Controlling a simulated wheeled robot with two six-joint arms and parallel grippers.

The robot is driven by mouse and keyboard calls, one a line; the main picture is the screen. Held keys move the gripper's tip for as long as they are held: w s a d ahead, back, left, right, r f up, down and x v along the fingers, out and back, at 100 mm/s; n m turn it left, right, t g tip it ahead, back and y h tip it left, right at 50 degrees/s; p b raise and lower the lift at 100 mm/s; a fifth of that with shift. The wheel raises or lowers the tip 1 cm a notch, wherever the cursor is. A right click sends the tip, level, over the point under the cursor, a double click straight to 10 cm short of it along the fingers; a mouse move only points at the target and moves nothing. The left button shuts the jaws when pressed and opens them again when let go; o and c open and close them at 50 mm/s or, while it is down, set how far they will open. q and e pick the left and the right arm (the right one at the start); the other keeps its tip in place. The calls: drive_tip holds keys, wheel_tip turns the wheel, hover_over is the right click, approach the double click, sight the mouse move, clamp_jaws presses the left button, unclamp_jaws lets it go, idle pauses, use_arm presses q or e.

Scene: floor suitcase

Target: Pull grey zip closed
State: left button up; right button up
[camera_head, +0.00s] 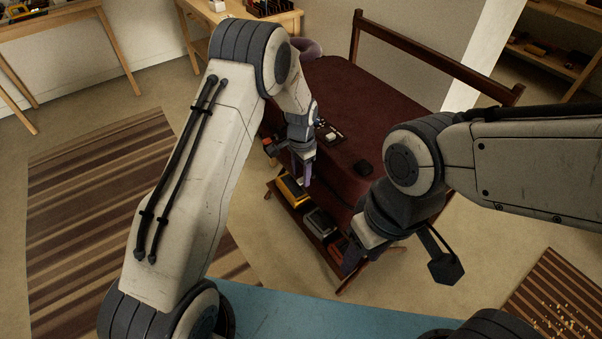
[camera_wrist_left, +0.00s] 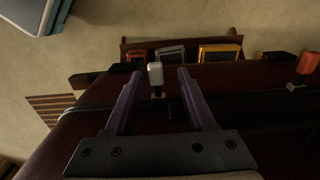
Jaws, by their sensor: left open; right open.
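The large dark red suitcase (camera_head: 350,90) fills the middle of the head view. A pale grey zip pull (camera_wrist_left: 156,74) stands between the spread fingers of my left gripper (camera_wrist_left: 156,78), near their tips, in the left wrist view. I see clear space on both sides of it. My left gripper (camera_head: 306,180) is open at the suitcase's near side in the head view, where I cannot make out the grey pull. An orange-red pull (camera_wrist_left: 308,63) stands further right in the wrist view. My right gripper (camera_head: 350,260) is open, low and to the right; its fingers are poorly seen.
A low shelf below the suitcase's near side holds a yellow case (camera_head: 291,190), a grey case (camera_head: 321,223) and a red one (camera_wrist_left: 137,56). A wooden rail (camera_head: 430,55) runs behind the suitcase. A striped rug (camera_head: 90,190) lies on open floor at left.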

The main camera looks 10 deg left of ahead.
sight(301, 178)
use_arm(q)
wheel_tip(301, 178, up, 10)
drive_tip(key=shift+r+p, duration=0.15)
drive_tip(key=shift+p, duration=0.2)
idle(0.4)
